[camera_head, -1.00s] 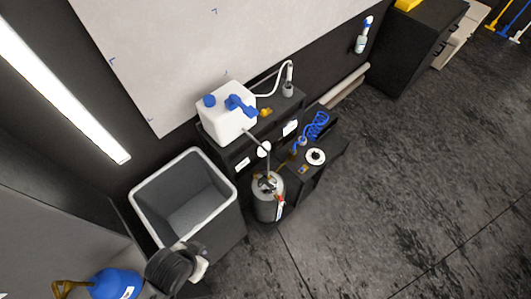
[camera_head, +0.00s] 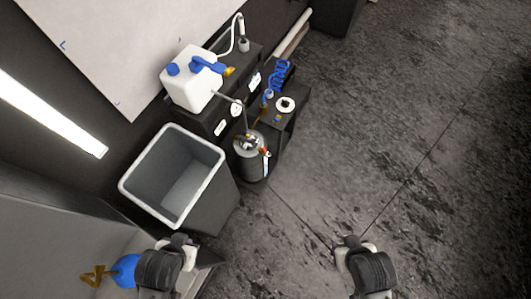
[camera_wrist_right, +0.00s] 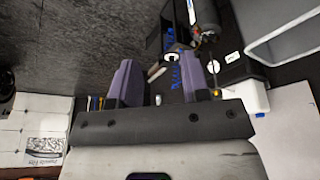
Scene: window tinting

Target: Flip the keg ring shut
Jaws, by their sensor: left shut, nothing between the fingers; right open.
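The grey keg (camera_head: 252,168) stands upright on the floor in the head view, between the grey bin and a low black stand. Metal fittings and a small orange-red part are on its top, but the keg ring (camera_head: 248,142) is too small to tell whether it is up or down. The keg (camera_wrist_right: 206,14) also shows in the right wrist view, beyond the fingers. My left gripper (camera_head: 187,247) is shut and empty, near the bin's front side. My right gripper (camera_head: 345,246) is open and empty over bare floor; its spread purple fingers show in the wrist view (camera_wrist_right: 160,82). Both are well apart from the keg.
The open grey bin (camera_head: 130,189) stands left of the keg. A white jug (camera_head: 188,90) sits on a black cabinet behind. The low stand bears a white roll (camera_head: 285,104) and blue coiled hose (camera_head: 281,76). A blue bottle (camera_head: 125,270) is at lower left. Floor at right is clear.

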